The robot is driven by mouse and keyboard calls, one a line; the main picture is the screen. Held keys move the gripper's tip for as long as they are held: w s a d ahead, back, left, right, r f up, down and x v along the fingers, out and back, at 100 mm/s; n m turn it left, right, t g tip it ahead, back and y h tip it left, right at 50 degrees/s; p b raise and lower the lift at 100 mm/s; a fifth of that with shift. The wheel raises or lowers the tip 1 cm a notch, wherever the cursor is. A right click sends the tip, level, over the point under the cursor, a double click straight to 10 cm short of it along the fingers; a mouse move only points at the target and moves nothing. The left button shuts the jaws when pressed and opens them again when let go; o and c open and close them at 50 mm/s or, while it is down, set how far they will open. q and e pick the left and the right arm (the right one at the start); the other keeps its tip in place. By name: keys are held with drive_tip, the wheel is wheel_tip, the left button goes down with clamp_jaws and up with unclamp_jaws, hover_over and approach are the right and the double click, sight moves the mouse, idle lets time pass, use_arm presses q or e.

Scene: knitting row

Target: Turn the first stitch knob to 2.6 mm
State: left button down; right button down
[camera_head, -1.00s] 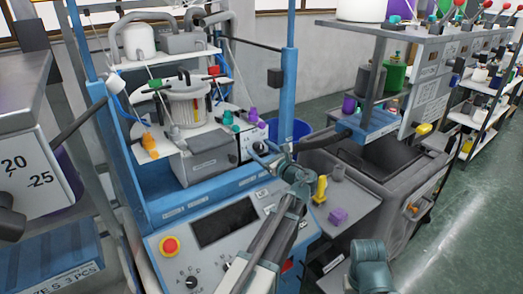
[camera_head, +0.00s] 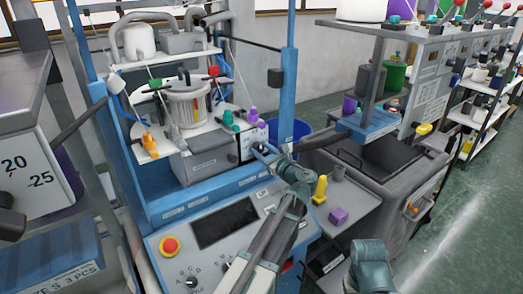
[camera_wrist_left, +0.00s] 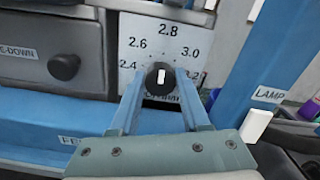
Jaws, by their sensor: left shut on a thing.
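The first stitch knob (camera_wrist_left: 154,78) is a round black knob with a white pointer line on a white dial plate (camera_wrist_left: 139,26). The dial reads 2.4, 2.6, 2.8, 3.0 and 3.2. In the left wrist view the pointer stands about upright, near the 2.8 direction. My left gripper (camera_wrist_left: 160,84) is shut on this knob, with a blue finger at each side. In the head view my left gripper (camera_head: 262,151) reaches the dial plate on the machine's front, and the knob is hidden there. My right gripper is not in view.
A second black knob (camera_wrist_left: 64,66) is on the grey take-down box left of the dial. A blue post (camera_wrist_left: 270,70) marked LAMP stands to the right. The control panel has a red stop button (camera_head: 169,246). A yellow part (camera_head: 320,189) and a purple block (camera_head: 338,215) sit nearby.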

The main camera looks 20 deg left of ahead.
use_arm(q)
drive_tip(key=n, duration=0.3)
drive_tip(key=shift+n, duration=2.1)
drive_tip(key=shift+c, duration=1.9)
unclamp_jaws()
drive_tip(key=v, duration=1.4)
drive_tip(key=shift+a, duration=0.15)
